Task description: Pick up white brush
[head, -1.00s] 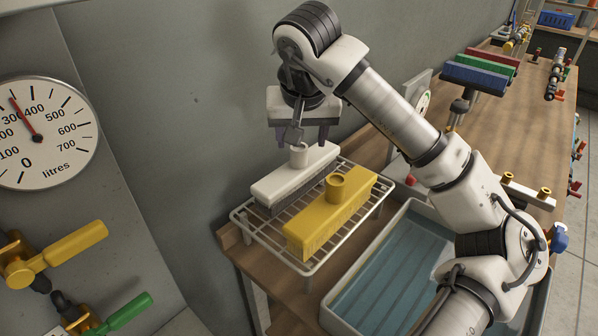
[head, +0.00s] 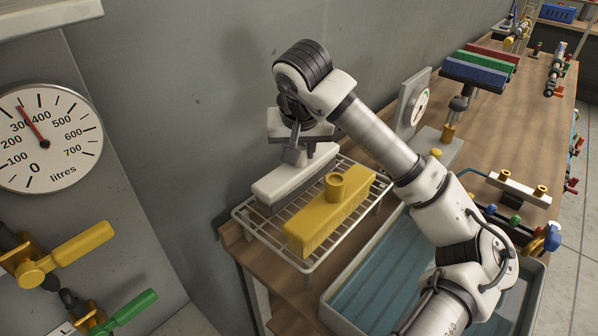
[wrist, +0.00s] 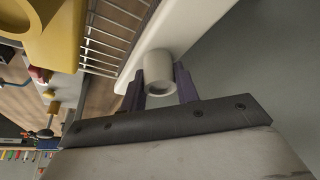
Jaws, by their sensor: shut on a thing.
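The white brush (head: 292,182) is a long white block with dark bristles below. It is at the wall-side part of the wire rack (head: 306,268), beside the yellow brush (head: 330,217). My gripper (head: 303,150) is over the white brush, its fingers mostly hidden by my wrist in the head view. In the wrist view my gripper (wrist: 159,88) has its two purple fingers on either side of the white brush's round knob (wrist: 158,68), shut on it. I cannot tell whether the bristles still touch the rack.
The rack stands on a wooden bench (head: 262,290). A tray with a blue ribbed bottom (head: 378,270) is to its right. A grey wall is close behind. Yellow (head: 70,250) and green (head: 125,312) valve handles and a litres gauge (head: 42,137) are at left.

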